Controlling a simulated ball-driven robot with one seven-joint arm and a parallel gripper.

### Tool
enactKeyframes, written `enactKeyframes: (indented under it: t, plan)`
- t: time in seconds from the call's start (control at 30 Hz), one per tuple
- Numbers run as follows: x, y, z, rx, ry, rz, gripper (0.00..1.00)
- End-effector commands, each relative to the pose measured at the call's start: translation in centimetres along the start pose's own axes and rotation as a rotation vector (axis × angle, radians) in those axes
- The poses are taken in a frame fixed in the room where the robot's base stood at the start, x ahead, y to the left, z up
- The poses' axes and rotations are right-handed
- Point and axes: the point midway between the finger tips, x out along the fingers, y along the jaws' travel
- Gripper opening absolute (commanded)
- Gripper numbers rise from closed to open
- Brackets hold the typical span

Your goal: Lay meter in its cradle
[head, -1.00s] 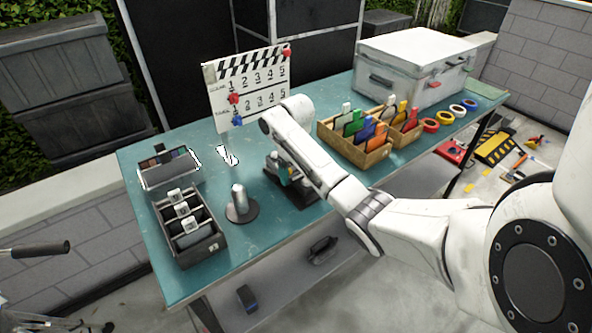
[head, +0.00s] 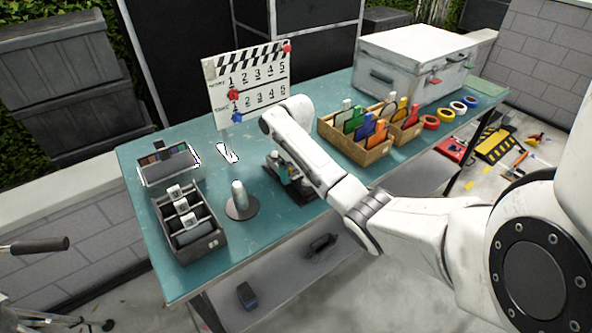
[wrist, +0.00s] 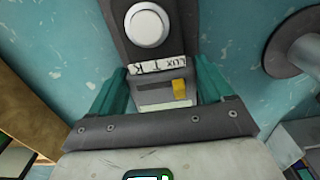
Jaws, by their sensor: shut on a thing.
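My gripper (wrist: 163,82) points down over the near middle of the teal table, with a teal finger on each side of the meter. It is shut on the meter (wrist: 163,94), whose pale grey face with a yellow button shows between the fingers. A white dome (wrist: 147,25) on a dark grey body and a strip lettered "LUX" lie just beyond the fingers. In the head view a black base, seemingly the cradle (head: 299,195), lies under my gripper (head: 281,176). My arm hides much of it there, and I cannot tell whether the meter touches it.
A silver post on a round dark base (head: 240,203) stands to the left. Beyond it is a black divided tray (head: 207,246). A wooden box of coloured cards (head: 368,157) is to the right. A clapperboard (head: 250,90) stands behind. The table's front edge is close.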

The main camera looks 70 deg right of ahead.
Motion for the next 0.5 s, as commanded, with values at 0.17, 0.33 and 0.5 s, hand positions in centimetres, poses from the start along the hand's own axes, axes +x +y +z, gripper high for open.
enactKeyframes:
  t: [0.17, 0.33, 0.5]
  plan:
    - [0.50, -0.01, -0.04, -0.001, 0.001, 0.000, 0.23]
    - [0.94, -0.01, -0.03, -0.001, 0.001, 0.000, 0.23]
    - [0.97, 0.01, -0.04, -0.001, 0.002, 0.000, 0.91]
